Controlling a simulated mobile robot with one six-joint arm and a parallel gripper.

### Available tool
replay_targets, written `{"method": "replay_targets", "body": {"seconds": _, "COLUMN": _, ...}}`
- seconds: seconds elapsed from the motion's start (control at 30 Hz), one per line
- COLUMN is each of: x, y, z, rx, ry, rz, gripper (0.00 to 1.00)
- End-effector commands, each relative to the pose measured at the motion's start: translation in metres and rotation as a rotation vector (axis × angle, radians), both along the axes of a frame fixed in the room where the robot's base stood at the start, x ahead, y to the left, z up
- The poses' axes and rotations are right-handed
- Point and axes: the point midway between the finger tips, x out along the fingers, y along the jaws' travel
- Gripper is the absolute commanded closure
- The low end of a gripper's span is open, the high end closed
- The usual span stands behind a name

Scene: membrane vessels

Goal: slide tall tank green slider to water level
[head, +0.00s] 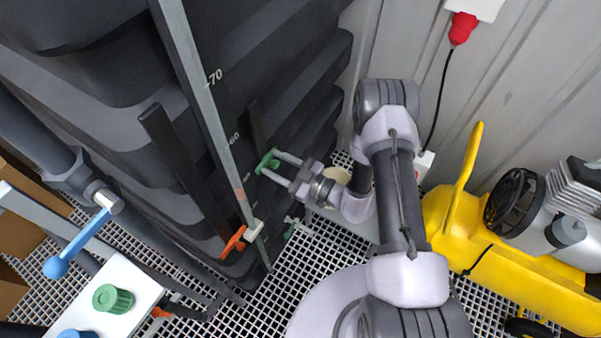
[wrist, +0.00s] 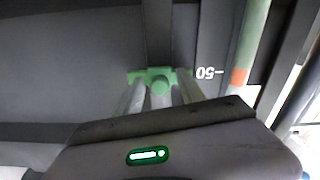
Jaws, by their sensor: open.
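The tall tank (head: 270,60) is a dark ribbed vessel with white scale numbers. A clear sight tube (head: 205,95) runs along its face, with a reddish band (head: 240,193) low on it. That band also shows in the wrist view (wrist: 238,77), close to the 50 mark. The green slider (head: 268,160) sits on a dark vertical rail beside the tube.
An orange valve handle (head: 233,243) sits at the tube's lower end. A blue-handled valve (head: 80,243) and a white box with a green knob (head: 113,298) are at lower left. Yellow equipment (head: 450,215) stands at right. A grated floor (head: 290,270) lies below.

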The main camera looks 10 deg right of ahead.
Motion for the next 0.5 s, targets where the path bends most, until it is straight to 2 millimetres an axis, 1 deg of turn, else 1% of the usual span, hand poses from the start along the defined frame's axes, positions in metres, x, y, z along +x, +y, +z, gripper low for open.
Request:
{"method": "replay_targets", "body": {"seconds": 0.07, "x": -0.003, "y": -0.005, "z": 0.000, "rx": 0.000, "ry": 0.002, "rz": -0.003, "gripper": 0.54}}
{"method": "replay_targets", "body": {"seconds": 0.17, "x": -0.013, "y": -0.019, "z": 0.000, "rx": 0.000, "ry": 0.003, "rz": -0.005, "gripper": 0.54}}
{"method": "replay_targets", "body": {"seconds": 0.27, "x": -0.029, "y": -0.042, "z": 0.000, "rx": 0.001, "ry": 0.003, "rz": -0.008, "gripper": 0.54}}
{"method": "replay_targets", "body": {"seconds": 0.4, "x": -0.058, "y": -0.079, "z": 0.001, "rx": 0.001, "ry": 0.001, "rz": -0.010, "gripper": 0.54}}
{"method": "replay_targets", "body": {"seconds": 0.5, "x": -0.077, "y": -0.103, "z": 0.001, "rx": 0.001, "ry": 0.000, "rz": -0.009, "gripper": 0.54}}
